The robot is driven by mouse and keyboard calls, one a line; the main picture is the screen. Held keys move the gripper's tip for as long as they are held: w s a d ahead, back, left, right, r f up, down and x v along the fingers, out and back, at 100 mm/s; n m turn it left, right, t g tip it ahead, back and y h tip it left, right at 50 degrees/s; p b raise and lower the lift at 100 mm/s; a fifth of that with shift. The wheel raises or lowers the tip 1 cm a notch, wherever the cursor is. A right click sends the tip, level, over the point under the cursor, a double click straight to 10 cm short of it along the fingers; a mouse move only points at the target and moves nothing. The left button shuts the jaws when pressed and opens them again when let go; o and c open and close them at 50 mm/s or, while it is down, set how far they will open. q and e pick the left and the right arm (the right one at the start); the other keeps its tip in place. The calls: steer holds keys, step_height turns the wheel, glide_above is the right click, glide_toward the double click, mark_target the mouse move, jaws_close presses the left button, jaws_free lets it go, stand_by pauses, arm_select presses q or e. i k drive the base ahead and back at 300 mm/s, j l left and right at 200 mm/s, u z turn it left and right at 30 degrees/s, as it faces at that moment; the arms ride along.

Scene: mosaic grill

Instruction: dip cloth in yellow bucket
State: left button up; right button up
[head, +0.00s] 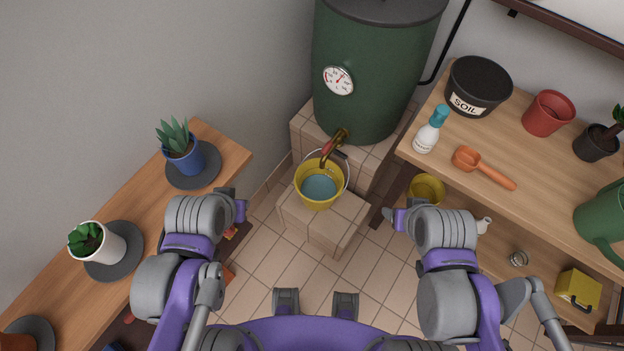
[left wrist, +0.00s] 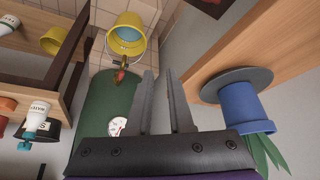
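A yellow bucket (head: 319,185) with bluish water in it stands upright on a tiled block under a brass tap. It also shows in the left wrist view (left wrist: 126,36). I cannot make out a cloth in either view. My left gripper (head: 241,208) is left of the bucket and apart from it. In the left wrist view its two fingers (left wrist: 166,100) are apart with nothing between them. My right gripper (head: 390,216) is right of the bucket, also apart from it; its fingertips are too small to read.
A green barrel (head: 370,70) with a gauge stands behind the bucket. A wooden bench (head: 230,150) with potted plants is at left. Another yellow container (head: 427,188) sits below.

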mark_target(318, 188)
steer(key=k+l+u, duration=0.1)
steer(key=l, duration=0.25)
steer(key=l+u, duration=0.1)
steer(key=l, duration=0.3)
steer(key=k+l, duration=0.15)
steer(key=l, duration=0.2)
steer(key=k+l+u, duration=0.15)
steer(key=l, duration=0.2)
steer(key=i, duration=0.55)
